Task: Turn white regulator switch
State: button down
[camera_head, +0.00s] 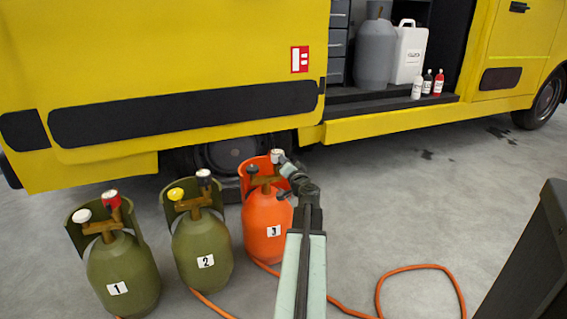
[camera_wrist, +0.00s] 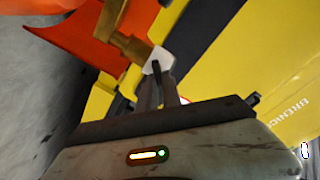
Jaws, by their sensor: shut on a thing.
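The white regulator switch (camera_head: 277,155) sits on the brass valve of the orange cylinder marked 3 (camera_head: 266,212). In the wrist view the white switch (camera_wrist: 157,59) is between my fingertips, at the end of the brass valve (camera_wrist: 122,36). My gripper (camera_head: 285,163) reaches up to it from the front right and is shut on it. The fingers (camera_wrist: 160,76) cover part of the switch. Which way the switch is turned cannot be told.
Green cylinders 1 (camera_head: 122,268) and 2 (camera_head: 202,246) stand to the left; cylinder 1 also has a white knob (camera_head: 81,215). A yellow truck (camera_head: 170,50) stands close behind. An orange hose (camera_head: 420,267) lies on the floor. Open floor lies to the right.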

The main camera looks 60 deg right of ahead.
jog(key=shift+f+m+b, duration=0.15)
jog(key=shift+f+m, duration=0.05)
jog(key=shift+m, duration=1.3)
jog(key=shift+f+m+b, duration=0.15)
jog(key=shift+m, duration=1.35)
jog(key=shift+f+m+b, duration=0.15)
jog(key=shift+f+m, duration=0.05)
jog(key=shift+m, duration=1.3)
jog(key=c, duration=1.5)
grip_release()
jog(key=shift+d, duration=0.1)
jog(key=shift+s, duration=0.2)
jog(key=v, duration=0.7)
jog(key=shift+s+a, duration=0.15)
jog(key=shift+a, duration=0.1)
